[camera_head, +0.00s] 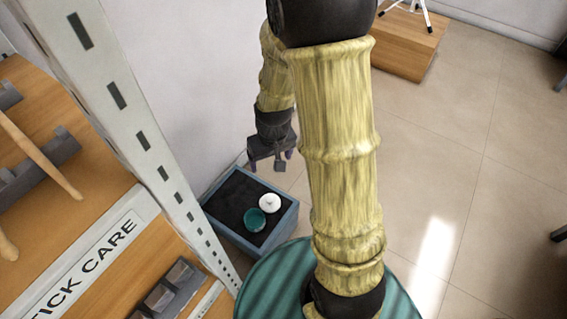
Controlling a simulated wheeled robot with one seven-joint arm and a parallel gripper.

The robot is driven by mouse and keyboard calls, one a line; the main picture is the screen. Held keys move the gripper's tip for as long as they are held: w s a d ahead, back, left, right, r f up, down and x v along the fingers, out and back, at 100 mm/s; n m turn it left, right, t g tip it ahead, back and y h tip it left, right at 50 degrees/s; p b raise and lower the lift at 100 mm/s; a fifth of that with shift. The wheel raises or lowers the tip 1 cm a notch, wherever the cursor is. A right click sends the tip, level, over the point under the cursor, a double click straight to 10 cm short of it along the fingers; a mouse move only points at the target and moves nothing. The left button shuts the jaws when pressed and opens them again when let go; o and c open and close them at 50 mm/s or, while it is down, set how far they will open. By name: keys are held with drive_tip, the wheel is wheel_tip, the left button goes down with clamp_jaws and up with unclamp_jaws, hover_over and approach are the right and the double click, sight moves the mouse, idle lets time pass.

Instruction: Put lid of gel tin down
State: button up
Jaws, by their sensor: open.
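In the head view, a teal round piece (255,220) and a white round piece (270,203) sit side by side in a blue-grey box with a dark bed (228,239). They look like the gel tin and its lid, but I cannot tell which is which. My gripper (279,166) is open, with nothing visible between its fingers. It is above the back right of the box in the picture, apart from both round pieces. Its fingertips are small and partly dark here.
A metal shelf post (140,138) and wooden shelves with a "STICK CARE" label (88,262) stand at the left, close to the box. A white wall is behind. A wooden block (405,45) stands at the back right. Tiled floor (480,190) is open at the right.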

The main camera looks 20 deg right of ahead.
drive_tip(key=s+r+m+t, duration=0.1)
drive_tip(key=s+r, duration=0.6)
drive_tip(key=s, duration=0.1)
drive_tip(key=shift+s+d+r, duration=0.2)
drive_tip(key=shift+s+r, duration=0.05)
drive_tip(key=shift+r, duration=0.15)
drive_tip(key=w+p+v, duration=0.3)
drive_tip(key=p+v, duration=1)
drive_tip(key=w+r+p+v, duration=0.1)
drive_tip(key=w+p+v, duration=0.1)
drive_tip(key=p+v, duration=1)
drive_tip(key=w+r+p+v, duration=0.1)
drive_tip(key=w+p+v, duration=0.2)
drive_tip(key=p+v, duration=1)
drive_tip(key=shift+w+a+r+p, duration=0.3)
drive_tip(key=shift+a+p, duration=0.05)
drive_tip(key=shift+p, duration=0.45)
